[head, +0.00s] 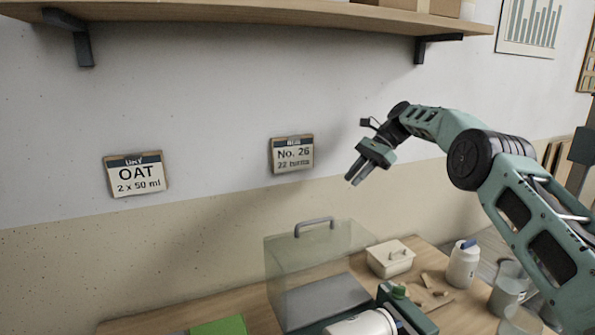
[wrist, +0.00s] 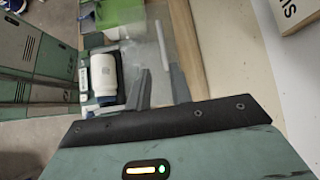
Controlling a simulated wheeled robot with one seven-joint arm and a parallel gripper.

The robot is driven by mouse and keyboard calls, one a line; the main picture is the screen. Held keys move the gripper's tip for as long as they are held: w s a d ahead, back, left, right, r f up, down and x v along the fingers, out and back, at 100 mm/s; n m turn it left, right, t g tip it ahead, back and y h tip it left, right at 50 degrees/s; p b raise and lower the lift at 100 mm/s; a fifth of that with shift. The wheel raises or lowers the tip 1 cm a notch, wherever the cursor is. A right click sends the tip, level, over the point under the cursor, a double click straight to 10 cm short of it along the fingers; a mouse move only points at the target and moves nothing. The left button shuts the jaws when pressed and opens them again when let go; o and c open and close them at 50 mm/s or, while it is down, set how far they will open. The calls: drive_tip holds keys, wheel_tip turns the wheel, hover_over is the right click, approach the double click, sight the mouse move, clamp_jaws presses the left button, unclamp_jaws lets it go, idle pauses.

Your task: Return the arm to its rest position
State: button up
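Nothing is held. The fingers are well above the table and touch nothing that I can see.
A clear box with a handle (head: 312,270) stands below my gripper on the wooden table (head: 262,312). A lidded white tub (head: 390,258), a white bottle (head: 462,264) and a clear jug (head: 510,287) stand to its right. A wall shelf (head: 250,12) runs above.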

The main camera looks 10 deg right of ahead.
drive_tip(key=s+a+r+n+h+b, duration=0.15)
drive_tip(key=s+a+n, duration=0.45)
drive_tip(key=a, duration=0.6)
drive_tip(key=s+a+f+n+h, duration=0.1)
drive_tip(key=s+a+n+h, duration=0.4)
drive_tip(key=s, duration=1.1)
drive_tip(key=s+d+f+n+b, duration=0.1)
drive_tip(key=s+f+n, duration=0.2)
drive_tip(key=s, duration=0.6)
drive_tip(key=s+d+f+n+t+h, duration=0.1)
drive_tip(key=s+f+n, duration=0.2)
drive_tip(key=s, duration=0.6)
drive_tip(key=s+d+f+n+b, duration=0.1)
drive_tip(key=s+f+n, duration=0.2)
drive_tip(key=s, duration=0.7)
drive_tip(key=n, duration=0.2)
drive_tip(key=shift+d+f+n+t+h+b, duration=0.15)
drive_tip(key=shift+d+n+t+h+b, duration=0.15)
drive_tip(key=shift+t+h+b, duration=0.1)
